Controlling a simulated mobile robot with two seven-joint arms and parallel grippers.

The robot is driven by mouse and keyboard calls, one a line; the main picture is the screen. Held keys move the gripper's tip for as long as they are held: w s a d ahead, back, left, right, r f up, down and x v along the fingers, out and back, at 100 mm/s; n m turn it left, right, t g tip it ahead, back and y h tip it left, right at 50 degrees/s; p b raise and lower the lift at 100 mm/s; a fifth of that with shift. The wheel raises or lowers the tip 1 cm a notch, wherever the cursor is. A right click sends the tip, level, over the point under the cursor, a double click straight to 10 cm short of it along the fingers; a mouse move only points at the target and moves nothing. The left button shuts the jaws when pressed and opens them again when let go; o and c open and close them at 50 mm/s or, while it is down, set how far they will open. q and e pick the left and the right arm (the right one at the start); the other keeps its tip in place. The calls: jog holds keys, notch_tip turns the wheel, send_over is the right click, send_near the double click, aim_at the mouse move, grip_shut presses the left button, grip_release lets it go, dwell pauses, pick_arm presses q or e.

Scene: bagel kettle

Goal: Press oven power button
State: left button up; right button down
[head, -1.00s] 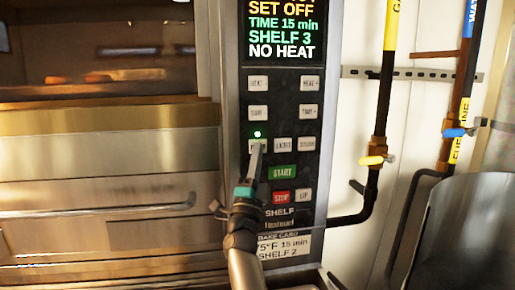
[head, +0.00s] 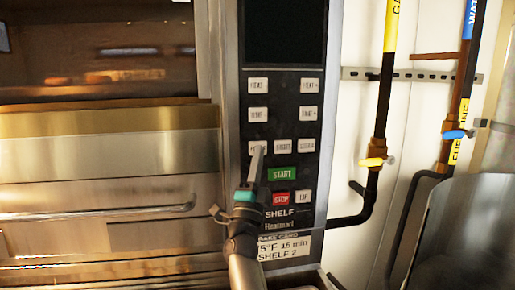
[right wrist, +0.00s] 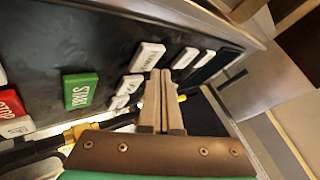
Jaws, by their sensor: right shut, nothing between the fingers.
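The oven control panel (head: 284,232) stands upright right of the oven door, with its display (head: 284,32) dark. The white power button (head: 253,148) is at the left of the third button row, partly hidden by my right gripper (head: 259,150). The gripper is shut and empty, its tips at the button's front. In the right wrist view, the shut fingertips (right wrist: 160,76) are beside the white power button (right wrist: 147,57); I cannot tell if they touch it. No green light shows above the button. My left gripper is not in view.
The green START button (head: 282,173) and red STOP button (head: 281,198) are close below. The oven door handle (head: 110,212) sticks out at left.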

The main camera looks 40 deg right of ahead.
jog(key=shift+s+a+p, duration=0.5)
jog(key=shift+s, duration=0.35)
jog(key=shift+s+a+p, duration=0.45)
jog(key=shift+s+p, duration=0.05)
jog(key=shift+s, duration=0.4)
jog(key=shift+s+a+p, duration=0.5)
jog(key=shift+s, duration=0.35)
